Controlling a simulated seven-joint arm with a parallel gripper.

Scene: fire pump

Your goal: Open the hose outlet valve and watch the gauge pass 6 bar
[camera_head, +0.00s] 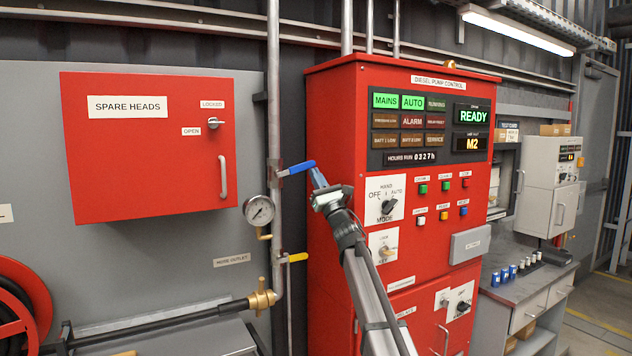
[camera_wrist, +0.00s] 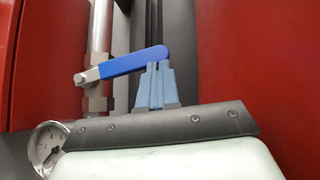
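A valve with a blue lever (camera_head: 297,168) sits on the vertical pipe above the gauge. The lever lies across the pipe, pointing right; it also shows in the wrist view (camera_wrist: 135,63). My gripper (camera_head: 317,172) is at the lever's free end. In the wrist view its pale blue fingers (camera_wrist: 157,66) are together, tips at the lever's lower edge; contact is unclear. The round white gauge (camera_head: 258,210) hangs left of the pipe, and part of it shows in the wrist view (camera_wrist: 46,142). Its reading is too small to tell. A HOSE OUTLET label (camera_head: 231,260) is below.
A yellow lever (camera_head: 297,257) and a brass fitting (camera_head: 262,298) with a black hose are lower on the pipe. The red pump control cabinet (camera_head: 340,100) stands close on the right. A red SPARE HEADS box (camera_head: 150,165) is left. The hose reel (camera_head: 22,310) is bottom left.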

